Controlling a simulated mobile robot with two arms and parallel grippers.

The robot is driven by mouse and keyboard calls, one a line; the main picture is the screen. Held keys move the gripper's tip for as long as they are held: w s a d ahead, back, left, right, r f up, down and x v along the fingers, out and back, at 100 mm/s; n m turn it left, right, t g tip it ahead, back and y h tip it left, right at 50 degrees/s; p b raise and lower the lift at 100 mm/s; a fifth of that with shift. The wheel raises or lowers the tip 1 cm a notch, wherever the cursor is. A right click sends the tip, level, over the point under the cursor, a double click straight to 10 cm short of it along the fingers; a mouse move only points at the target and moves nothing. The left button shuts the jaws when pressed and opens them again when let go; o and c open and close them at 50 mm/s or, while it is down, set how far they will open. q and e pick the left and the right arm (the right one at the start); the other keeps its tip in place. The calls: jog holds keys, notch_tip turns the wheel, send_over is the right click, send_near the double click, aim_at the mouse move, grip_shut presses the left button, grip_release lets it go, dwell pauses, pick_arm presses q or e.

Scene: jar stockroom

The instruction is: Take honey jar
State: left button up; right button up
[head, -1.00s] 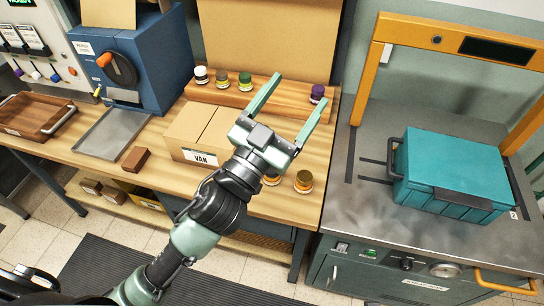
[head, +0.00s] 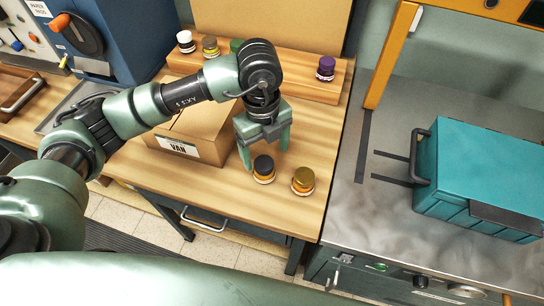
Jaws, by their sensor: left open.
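Two amber jars stand on the wooden table near its front right corner. One has a black lid (head: 264,170) and one, to its right, has a gold lid (head: 303,181). I cannot read their labels, so I cannot tell which is the honey jar. My left gripper (head: 266,155) is open and empty, fingers pointing down, just behind the black-lidded jar in the picture. I cannot tell whether a finger touches that jar. My right gripper is not in view.
A cardboard box (head: 212,142) marked VAN stands left of the gripper. A teal case (head: 480,170) sits on the metal bench at right.

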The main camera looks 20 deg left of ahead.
aim_at(264, 162)
pick_arm(q)
jog(key=shift+w+a+f, duration=0.3)
jog(key=shift+w+a, duration=0.15)
jog(key=shift+s+f+y, duration=0.1)
jog(key=shift+s+y, duration=0.2)
jog(key=shift+s+f+p, duration=0.35)
jog(key=shift+s+f, duration=0.25)
jog(key=shift+f, duration=0.05)
jog(key=f, duration=0.2)
jog(key=w+f+p, duration=0.1)
jog(key=f, duration=0.1)
jog(key=shift+d+f, duration=0.15)
jog(key=shift+f, duration=0.5)
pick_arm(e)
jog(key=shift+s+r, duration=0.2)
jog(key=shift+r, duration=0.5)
pick_arm(q)
grip_shut()
